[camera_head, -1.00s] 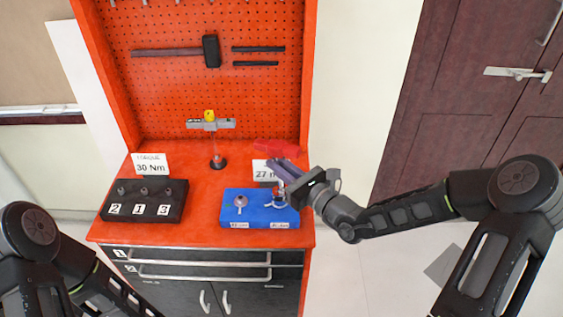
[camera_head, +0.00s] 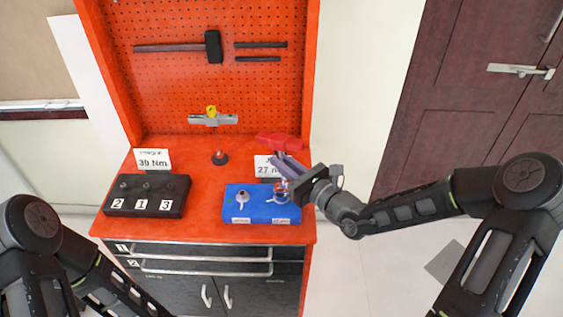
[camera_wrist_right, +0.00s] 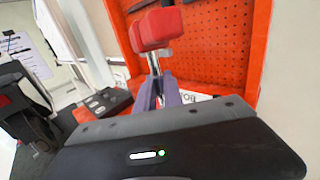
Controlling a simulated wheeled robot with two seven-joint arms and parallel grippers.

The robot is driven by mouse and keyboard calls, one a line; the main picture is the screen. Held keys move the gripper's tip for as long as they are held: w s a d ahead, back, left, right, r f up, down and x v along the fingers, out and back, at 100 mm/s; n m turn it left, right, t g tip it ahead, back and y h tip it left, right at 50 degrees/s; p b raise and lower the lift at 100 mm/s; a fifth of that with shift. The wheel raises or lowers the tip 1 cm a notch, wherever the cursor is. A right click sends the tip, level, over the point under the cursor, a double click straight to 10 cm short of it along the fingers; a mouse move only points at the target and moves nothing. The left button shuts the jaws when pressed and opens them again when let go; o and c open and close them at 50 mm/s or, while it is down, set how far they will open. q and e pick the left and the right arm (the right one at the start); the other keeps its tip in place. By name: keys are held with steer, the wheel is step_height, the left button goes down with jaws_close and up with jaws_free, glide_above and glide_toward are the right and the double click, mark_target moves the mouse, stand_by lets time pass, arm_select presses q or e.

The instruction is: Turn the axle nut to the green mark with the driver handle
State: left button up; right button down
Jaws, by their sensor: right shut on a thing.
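The driver handle is a red T-shaped grip (camera_head: 278,141) on a metal shaft. My right gripper (camera_head: 284,163) is shut on its shaft, just below the red grip. In the right wrist view the red grip (camera_wrist_right: 157,27) stands beyond the purple fingers (camera_wrist_right: 155,92), with the metal shaft between them. The driver is above the right fitting (camera_head: 281,192) of the blue block (camera_head: 235,212); fingers partly hide that fitting, and I cannot tell whether the driver touches the nut. I cannot make out the green mark clearly. My left arm shows at lower left, its gripper outside the view.
A second fitting (camera_head: 242,196) stands on the block's left side. A black block (camera_head: 114,208) numbered 2, 1, 3 sits at left. Cards read 30 Nm (camera_head: 153,160) and 27 (camera_head: 263,168). The orange bench (camera_head: 205,200) is clear between the blocks.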

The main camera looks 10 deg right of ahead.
mark_target(282, 151)
steer(key=shift+a+r+p, duration=0.1)
steer(key=shift+r+p, duration=0.85)
steer(key=shift+r, duration=0.85)
